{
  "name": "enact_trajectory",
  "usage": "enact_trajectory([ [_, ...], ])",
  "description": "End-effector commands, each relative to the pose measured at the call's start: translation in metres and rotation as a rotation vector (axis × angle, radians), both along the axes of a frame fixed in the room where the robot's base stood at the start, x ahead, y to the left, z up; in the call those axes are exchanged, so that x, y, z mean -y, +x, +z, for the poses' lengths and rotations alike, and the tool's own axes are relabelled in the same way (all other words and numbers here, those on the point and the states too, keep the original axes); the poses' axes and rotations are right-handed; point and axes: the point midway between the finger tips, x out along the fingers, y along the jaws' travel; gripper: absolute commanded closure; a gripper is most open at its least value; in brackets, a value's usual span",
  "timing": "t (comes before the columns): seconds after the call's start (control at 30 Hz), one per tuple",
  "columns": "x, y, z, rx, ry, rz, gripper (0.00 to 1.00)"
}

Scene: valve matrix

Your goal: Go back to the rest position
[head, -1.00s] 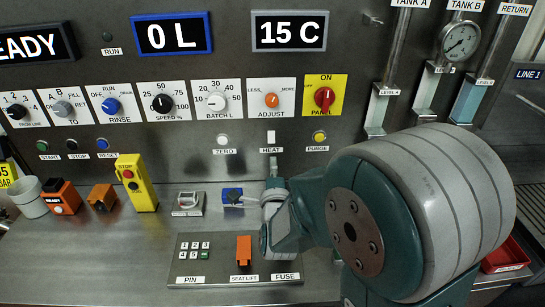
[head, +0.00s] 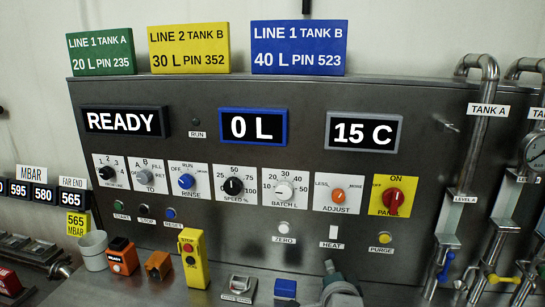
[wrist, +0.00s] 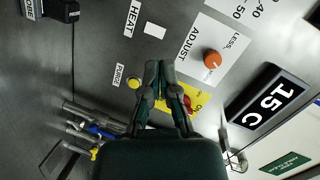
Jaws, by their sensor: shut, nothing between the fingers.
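My gripper (wrist: 159,70) is in the middle of the wrist view, its two fingertips together with nothing between them. It points at the steel control panel (head: 440,220), which fills the background there. In the head view only part of my arm shows at the bottom edge, below the HEAT switch (head: 333,233). In the wrist view the orange ADJUST knob (wrist: 212,59) is right of the fingertips, and the yellow PURGE button (wrist: 134,82) is just left of them. The fingers partly cover the red knob on the yellow ON plate (wrist: 200,98).
Displays read READY (head: 125,121), 0 L (head: 253,127) and 15 C (head: 362,132). A yellow pendant box (head: 194,258), a white cup (head: 94,250) and a blue block (head: 285,289) stand on the bench. Pipes with valve levers (head: 492,275) are at the right.

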Motion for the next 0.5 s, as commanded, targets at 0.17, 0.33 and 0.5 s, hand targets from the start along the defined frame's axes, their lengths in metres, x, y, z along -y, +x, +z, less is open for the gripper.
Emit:
enact_trajectory([
  [0.17, -0.003, -0.028, 0.008, -0.169, -0.205, 0.131, 1.0],
  [0.33, -0.003, -0.065, 0.01, -0.328, -0.41, 0.275, 1.0],
  [0.5, 0.003, -0.111, 0.012, -0.481, -0.614, 0.433, 1.0],
])
